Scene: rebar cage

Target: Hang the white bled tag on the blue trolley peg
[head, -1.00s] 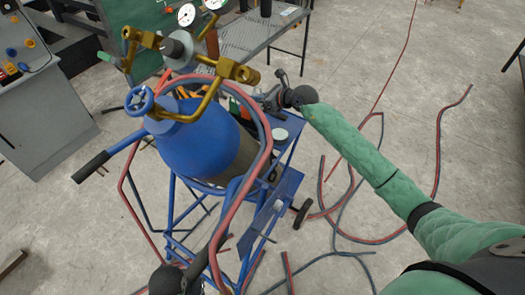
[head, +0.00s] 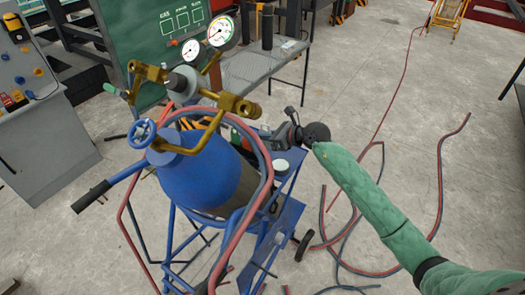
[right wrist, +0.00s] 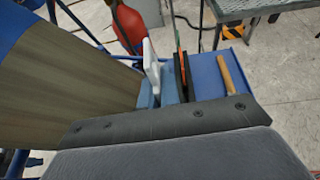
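The blue trolley (head: 285,222) carries a big blue cylinder (head: 195,172) with brass fittings on top. I cannot make out its peg. My right gripper (head: 272,133) is at the trolley's upper right, over its blue tray (right wrist: 207,75). In the right wrist view a white flat piece (right wrist: 151,62), likely the tag, stands upright in or behind the tray, beyond the gripper's dark front edge. The fingertips are hidden there, so I cannot tell whether they are open or touch it. My left gripper is out of view.
Red and blue hoses (head: 262,165) loop around the cylinder and lie on the floor at right. Two gauges (head: 221,31) stand above it. A wooden-handled tool (right wrist: 234,77) lies in the tray. A grey table (head: 265,68) stands behind; a control console (head: 40,125) is at left.

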